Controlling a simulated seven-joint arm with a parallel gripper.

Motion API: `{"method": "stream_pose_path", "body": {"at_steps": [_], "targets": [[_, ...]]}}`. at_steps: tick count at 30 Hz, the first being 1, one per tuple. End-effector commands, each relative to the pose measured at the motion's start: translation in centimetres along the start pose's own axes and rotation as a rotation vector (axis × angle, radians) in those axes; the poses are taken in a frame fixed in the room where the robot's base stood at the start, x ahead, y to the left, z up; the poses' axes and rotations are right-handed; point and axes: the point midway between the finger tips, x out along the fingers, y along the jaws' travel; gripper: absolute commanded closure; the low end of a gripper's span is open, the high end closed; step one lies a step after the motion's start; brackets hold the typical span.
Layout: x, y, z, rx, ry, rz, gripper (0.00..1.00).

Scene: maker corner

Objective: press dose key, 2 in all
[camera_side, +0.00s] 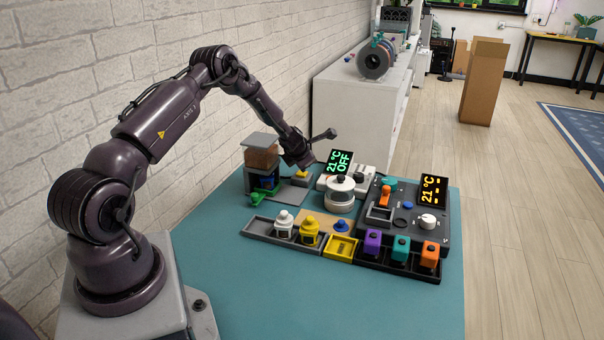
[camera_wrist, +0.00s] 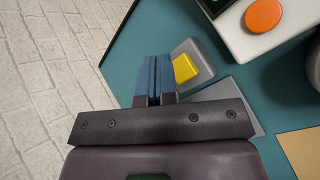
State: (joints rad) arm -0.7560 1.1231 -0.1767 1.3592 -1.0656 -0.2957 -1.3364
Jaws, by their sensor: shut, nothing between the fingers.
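A yellow key (camera_wrist: 185,68) sits on a small grey base (camera_wrist: 203,62) in the wrist view; I take it to be the dose key. It also shows in the side view (camera_side: 301,175), partly behind my gripper. My gripper (camera_side: 305,166) points down above that spot. In the wrist view its blue fingertips (camera_wrist: 152,62) are together and empty, just left of the yellow key. I cannot tell whether they touch it. A dispenser with a brown hopper (camera_side: 261,157), grey lid and green lower part stands left of my gripper.
A white heater (camera_side: 361,197) with a pot (camera_side: 341,188) and a display reading 21 °C OFF stands to the right. Its orange button (camera_wrist: 263,15) shows in the wrist view. A dark control unit (camera_side: 437,237) and trays of coloured containers lie nearer. The front teal tabletop (camera_side: 330,300) is clear.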

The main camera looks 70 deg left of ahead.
Motion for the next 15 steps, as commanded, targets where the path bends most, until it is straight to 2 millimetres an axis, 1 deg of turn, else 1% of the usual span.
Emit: {"method": "stream_pose_path", "body": {"at_steps": [1,9,15], "targets": [[-0.5,0.3,0.4,0.001,-0.003,0.002,1.00],[-2.3,1.6,1.7,0.002,-0.002,0.001,1.00],[-3.0,2.1,2.1,-0.001,-0.001,0.001,1.00]]}}
